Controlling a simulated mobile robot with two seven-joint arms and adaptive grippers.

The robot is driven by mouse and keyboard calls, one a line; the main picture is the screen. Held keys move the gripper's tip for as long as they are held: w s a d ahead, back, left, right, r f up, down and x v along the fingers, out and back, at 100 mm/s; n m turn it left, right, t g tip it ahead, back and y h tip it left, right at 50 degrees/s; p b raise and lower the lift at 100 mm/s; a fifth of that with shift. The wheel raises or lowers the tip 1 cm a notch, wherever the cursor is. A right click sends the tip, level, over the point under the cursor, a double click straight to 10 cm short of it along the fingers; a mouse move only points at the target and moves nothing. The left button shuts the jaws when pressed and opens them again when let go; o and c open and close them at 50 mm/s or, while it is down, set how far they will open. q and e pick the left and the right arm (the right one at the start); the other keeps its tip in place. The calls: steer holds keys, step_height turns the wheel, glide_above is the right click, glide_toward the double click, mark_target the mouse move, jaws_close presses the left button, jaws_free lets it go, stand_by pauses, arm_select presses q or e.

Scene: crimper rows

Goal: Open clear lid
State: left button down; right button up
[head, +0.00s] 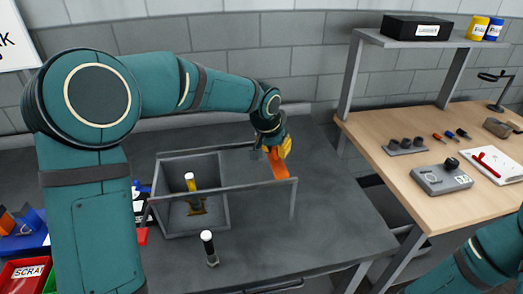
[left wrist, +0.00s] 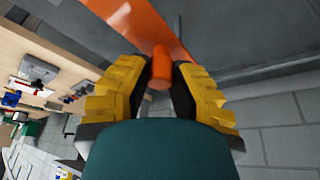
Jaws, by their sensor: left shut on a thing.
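A grey open-topped box (head: 225,205) stands on the dark table, with a yellow and black part with a white top (head: 190,183) inside it. The clear lid shows mainly by its thin grey frame (head: 240,187) and an orange strip (head: 281,170) at its right end. Its exact tilt is hard to tell. My left gripper (head: 275,152), with yellow fingers, is at the strip's far end. In the left wrist view its fingers close around an orange peg (left wrist: 162,70) on the orange strip (left wrist: 150,25). My right gripper is out of view.
A black cylinder with a white top (head: 209,248) stands in front of the box. A wooden bench (head: 395,175) with a grey device (head: 440,178) and a shelf (head: 430,40) are at right. A red bin (head: 22,275) is at lower left. The dark table's right part is clear.

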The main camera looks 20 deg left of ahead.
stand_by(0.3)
arm_select(q)
steer(key=c, duration=0.8)
jaws_free()
steer(key=shift+w+f, duration=0.1)
steer(key=shift+o, duration=0.2)
steer(key=shift+r, duration=0.2)
steer(key=v, duration=1.1)
steer(key=shift+r, duration=0.35)
